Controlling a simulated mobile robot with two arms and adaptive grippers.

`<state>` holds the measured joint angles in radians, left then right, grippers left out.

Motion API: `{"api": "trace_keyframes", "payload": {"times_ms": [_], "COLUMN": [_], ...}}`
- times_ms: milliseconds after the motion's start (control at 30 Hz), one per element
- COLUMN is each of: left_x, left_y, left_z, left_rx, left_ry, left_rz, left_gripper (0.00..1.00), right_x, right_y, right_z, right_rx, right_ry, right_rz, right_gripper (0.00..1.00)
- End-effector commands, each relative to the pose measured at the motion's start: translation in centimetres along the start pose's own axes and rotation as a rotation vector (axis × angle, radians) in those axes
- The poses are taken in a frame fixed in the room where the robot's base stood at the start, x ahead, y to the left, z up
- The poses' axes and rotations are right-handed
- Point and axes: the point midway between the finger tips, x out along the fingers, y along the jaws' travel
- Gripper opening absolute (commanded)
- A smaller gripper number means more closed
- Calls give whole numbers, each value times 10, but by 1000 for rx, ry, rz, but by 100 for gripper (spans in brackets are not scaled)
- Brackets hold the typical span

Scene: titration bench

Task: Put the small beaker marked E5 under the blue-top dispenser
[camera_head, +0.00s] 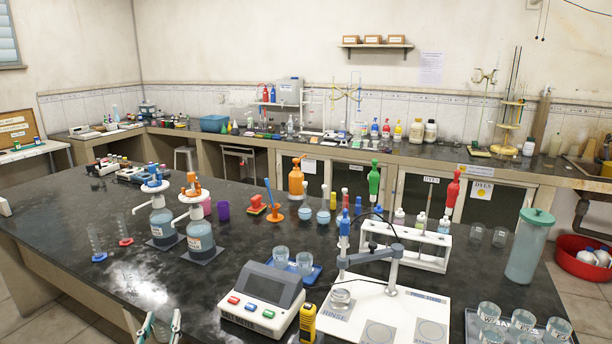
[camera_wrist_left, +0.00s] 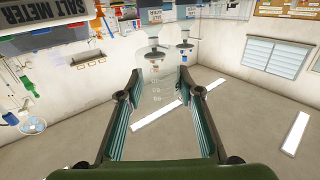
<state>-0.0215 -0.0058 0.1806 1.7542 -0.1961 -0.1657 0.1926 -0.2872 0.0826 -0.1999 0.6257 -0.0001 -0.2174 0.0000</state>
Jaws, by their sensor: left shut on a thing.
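My left gripper (camera_head: 160,326) is at the bottom edge of the head view, in front of the bench. Its teal-padded fingers also show in the left wrist view (camera_wrist_left: 150,108), shut on a clear glass beaker (camera_wrist_left: 157,88) with faint graduation marks. Its E5 mark cannot be read. The blue-top dispenser (camera_head: 161,222) is a clear bottle with a blue and white head, standing on a dark mat beyond the gripper. Its spout points left. The beaker is apart from it. My right gripper is not in view.
An orange-top dispenser (camera_head: 200,238) stands right of the blue-top one. Two measuring cylinders (camera_head: 97,242) (camera_head: 123,230) stand to the left. The salt meter (camera_head: 262,297) is right of the gripper. A tray (camera_head: 466,322) of beakers is at far right. The front-left bench is clear.

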Motion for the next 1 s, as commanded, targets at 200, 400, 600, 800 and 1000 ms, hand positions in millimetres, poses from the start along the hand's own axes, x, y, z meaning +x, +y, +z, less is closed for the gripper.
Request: {"api": "trace_keyframes", "payload": {"times_ms": [200,400,600,800,1000], "left_x": [-84,-151,-189,-207,-240], "left_y": [56,89,103,104,97], "left_z": [-18,-48,-73,-75,-59], "left_rx": [-1,-2,0,0,-1], "left_ry": [-2,-2,0,-4,-8], "left_rz": [106,174,205,213,213], "left_gripper": [0,0,0,0,0], "right_x": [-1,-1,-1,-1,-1], "right_y": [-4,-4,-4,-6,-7], "right_z": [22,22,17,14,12], "right_rx": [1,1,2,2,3], "right_ry": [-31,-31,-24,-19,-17], "right_rz": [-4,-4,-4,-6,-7], "right_gripper": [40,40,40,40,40]}}
